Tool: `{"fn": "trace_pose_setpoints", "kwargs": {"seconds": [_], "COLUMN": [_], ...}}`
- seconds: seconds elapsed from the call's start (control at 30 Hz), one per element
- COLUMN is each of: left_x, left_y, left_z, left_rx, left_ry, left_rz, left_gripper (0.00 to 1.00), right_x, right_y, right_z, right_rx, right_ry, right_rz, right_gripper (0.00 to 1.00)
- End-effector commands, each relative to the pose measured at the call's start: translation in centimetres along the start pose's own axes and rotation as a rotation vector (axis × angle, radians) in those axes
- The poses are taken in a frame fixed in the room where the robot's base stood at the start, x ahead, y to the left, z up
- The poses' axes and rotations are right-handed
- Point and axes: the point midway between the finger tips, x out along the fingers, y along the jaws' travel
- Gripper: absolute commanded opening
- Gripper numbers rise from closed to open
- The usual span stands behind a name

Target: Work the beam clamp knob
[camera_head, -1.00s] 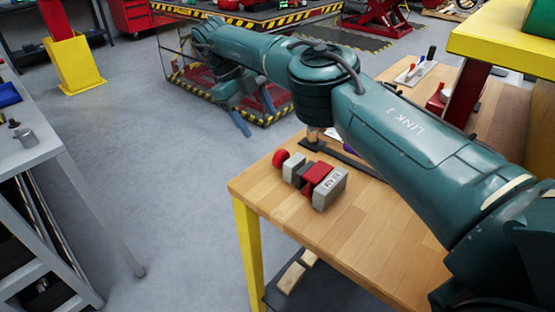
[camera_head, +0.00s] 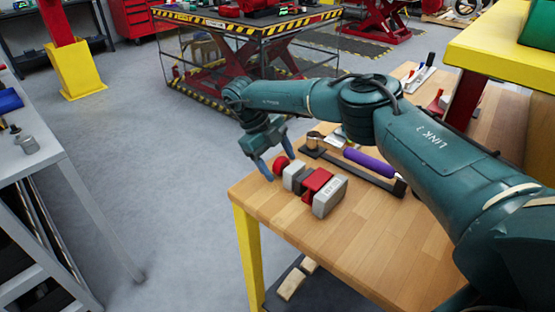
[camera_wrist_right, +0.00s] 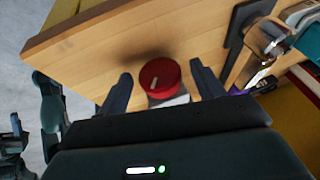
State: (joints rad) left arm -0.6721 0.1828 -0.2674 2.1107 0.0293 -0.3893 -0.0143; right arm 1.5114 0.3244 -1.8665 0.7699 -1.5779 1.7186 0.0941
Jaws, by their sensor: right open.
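A round red knob (camera_head: 281,162) sits at the left end of a grey and red clamp block (camera_head: 324,196) on the wooden bench. The knob also shows in the right wrist view (camera_wrist_right: 160,76), with a pale mark on its face. My right gripper (camera_head: 278,167) is open at the knob. In the wrist view its two dark fingers stand on either side of the knob, with visible gaps. The clamp body is mostly hidden behind the gripper in the wrist view.
A dark bar tool with a purple grip (camera_head: 369,161) lies behind the block on the bench (camera_head: 365,245). A yellow shelf (camera_head: 505,45) overhangs the bench at right. A grey table (camera_head: 35,150) stands at left. The bench front is clear.

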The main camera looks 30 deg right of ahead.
Motion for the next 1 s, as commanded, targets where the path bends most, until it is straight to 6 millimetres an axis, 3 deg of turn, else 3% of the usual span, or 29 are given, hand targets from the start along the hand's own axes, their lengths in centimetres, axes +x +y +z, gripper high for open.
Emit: {"fn": "trace_pose_setpoints", "kwargs": {"seconds": [0.1,0.63,1.0], "left_x": [0.0,-0.1,-0.2], "left_y": [-0.1,-0.1,-0.5], "left_z": [0.0,-0.5,-0.5], "left_rx": [0.002,0.005,0.0], "left_ry": [0.001,0.011,-0.003], "left_rz": [0.0,0.0,-0.011], "left_gripper": [0.62,0.62,0.62], "right_x": [0.0,0.0,-0.1], "right_y": [0.0,0.0,0.2], "right_z": [0.0,0.0,0.0], "right_rx": [0.0,0.0,0.048], "right_ry": [0.0,0.0,0.0], "right_rz": [0.0,0.0,-0.117], "right_gripper": [0.66,0.23,0.23]}}
